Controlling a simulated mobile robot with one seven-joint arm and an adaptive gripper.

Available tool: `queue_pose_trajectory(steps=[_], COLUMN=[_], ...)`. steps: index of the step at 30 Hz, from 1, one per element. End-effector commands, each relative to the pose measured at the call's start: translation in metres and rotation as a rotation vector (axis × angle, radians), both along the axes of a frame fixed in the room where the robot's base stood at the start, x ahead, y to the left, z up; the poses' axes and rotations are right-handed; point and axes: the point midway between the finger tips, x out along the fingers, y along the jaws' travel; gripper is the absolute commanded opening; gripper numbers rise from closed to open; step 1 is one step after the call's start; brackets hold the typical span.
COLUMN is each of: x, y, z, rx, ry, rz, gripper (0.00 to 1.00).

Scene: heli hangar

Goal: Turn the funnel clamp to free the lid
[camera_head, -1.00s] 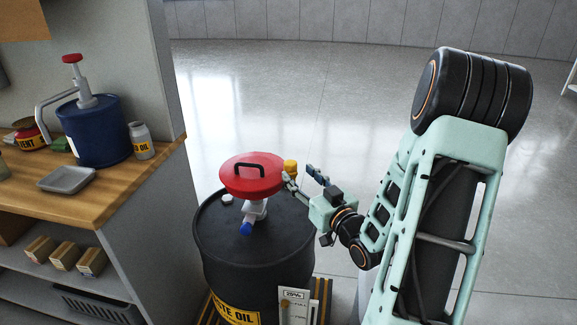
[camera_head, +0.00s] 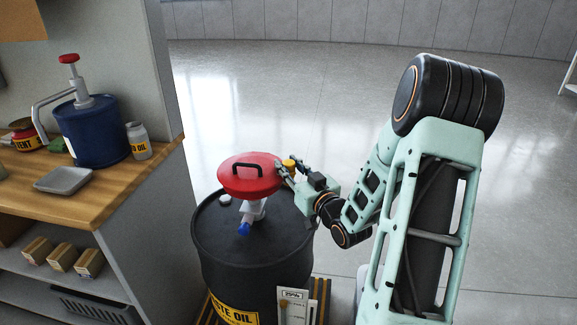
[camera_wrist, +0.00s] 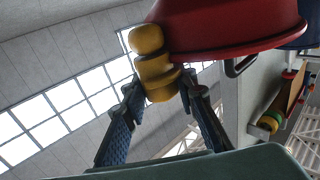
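The red funnel (camera_head: 250,180) with its closed red lid and black handle (camera_head: 247,169) sits on a black waste oil drum (camera_head: 253,257). The yellow clamp (camera_head: 289,163) is at the right edge of the funnel rim, partly hidden by my fingers. In the wrist view the clamp (camera_wrist: 158,78) shows as stacked rounded yellow pieces against the red rim (camera_wrist: 230,45). My gripper (camera_head: 284,171) is at the clamp from the right. In the wrist view its blue-padded fingers (camera_wrist: 162,92) stand open on either side of the clamp's near end; I cannot tell whether either touches it.
A blue valve handle (camera_head: 244,229) sticks out below the funnel. A wooden workbench (camera_head: 110,200) with a blue pump can (camera_head: 95,130), a grey tray (camera_head: 64,179) and a bottle (camera_head: 138,141) stands at the left. The floor behind the drum is clear.

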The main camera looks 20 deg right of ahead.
Motion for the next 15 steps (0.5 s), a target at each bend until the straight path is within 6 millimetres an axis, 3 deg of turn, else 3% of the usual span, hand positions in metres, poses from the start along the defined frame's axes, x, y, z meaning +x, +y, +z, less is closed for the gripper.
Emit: queue_pose_trajectory(steps=[3,15], x=[-0.0001,0.0011], y=[0.0000,-0.0010], z=[0.0000,0.0010], rx=[0.000,0.000], ry=[0.000,-0.005], rz=[0.000,0.105], gripper=[0.02,0.02])
